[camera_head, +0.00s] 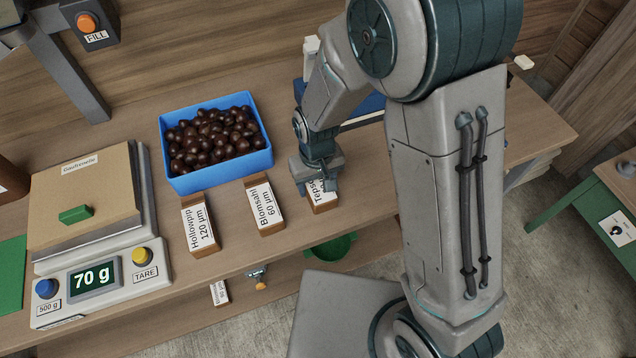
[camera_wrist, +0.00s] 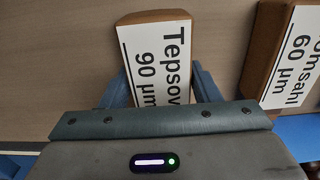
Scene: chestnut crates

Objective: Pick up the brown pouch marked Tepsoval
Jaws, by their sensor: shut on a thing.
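The brown pouch marked Tepsoval (camera_head: 324,202) lies on the wooden bench, at the right end of a row of three pouches. Its white label reads "Tepsov… 90 µm" in the wrist view (camera_wrist: 158,55), the end cut off by my gripper. My gripper (camera_head: 316,184) is over it, with the blue-grey fingers on either side, shut on the pouch. The fingers also show in the wrist view (camera_wrist: 160,92). The pouch appears to be at bench level; I cannot tell whether it is lifted.
A scale (camera_head: 105,284) reading 70 g is at the far left. My arm hides part of the bench's right side.

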